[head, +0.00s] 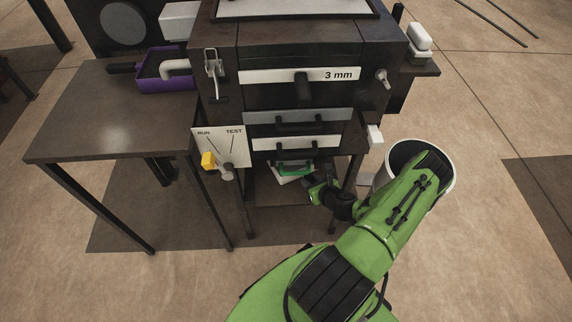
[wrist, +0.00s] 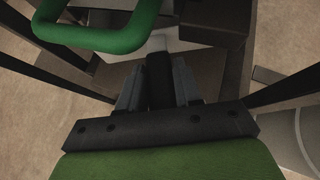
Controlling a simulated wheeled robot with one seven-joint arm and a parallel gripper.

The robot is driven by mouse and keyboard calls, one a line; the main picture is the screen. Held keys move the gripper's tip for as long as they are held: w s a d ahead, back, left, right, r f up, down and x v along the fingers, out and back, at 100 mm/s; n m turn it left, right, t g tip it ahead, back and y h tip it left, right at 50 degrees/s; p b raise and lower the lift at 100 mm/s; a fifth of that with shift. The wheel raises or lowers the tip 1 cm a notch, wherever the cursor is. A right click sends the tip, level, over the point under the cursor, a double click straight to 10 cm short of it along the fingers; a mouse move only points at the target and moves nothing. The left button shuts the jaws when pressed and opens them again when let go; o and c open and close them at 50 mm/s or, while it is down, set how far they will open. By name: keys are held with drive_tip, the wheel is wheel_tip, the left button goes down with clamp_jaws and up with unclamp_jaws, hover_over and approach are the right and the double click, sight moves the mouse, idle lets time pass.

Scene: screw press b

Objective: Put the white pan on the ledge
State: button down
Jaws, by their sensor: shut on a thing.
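The white pan (head: 284,180) has a green loop handle (head: 294,168) and shows low under the press, above the lower shelf (head: 285,205). I cannot tell whether it rests on anything. In the wrist view the green loop (wrist: 95,42) is at the upper left and part of the pan's pale body (wrist: 172,42) is ahead. My gripper (head: 309,184) is at the pan's near right side. In the wrist view my gripper (wrist: 158,80) is shut on the pan's dark handle. Much of the pan is hidden. A small dark ledge (head: 427,70) juts from the press's right side.
A purple pan (head: 147,82) sits on the dark side table (head: 95,105), whose front is clear. A white block (head: 420,42) stands at the right ledge. The press has drawers (head: 297,122) and a RUN/TEST plate (head: 218,142). A white-rimmed bin (head: 450,178) stands behind my arm.

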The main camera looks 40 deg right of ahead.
wheel_tip(320, 180, down, 10)
drive_tip(key=b, duration=0.4)
drive_tip(key=shift+r, duration=0.1)
drive_tip(key=c, duration=0.8)
unclamp_jaws()
drive_tip(key=shift+s, duration=0.15)
drive_tip(key=p+v, duration=0.4)
drive_tip(key=v, duration=0.8)
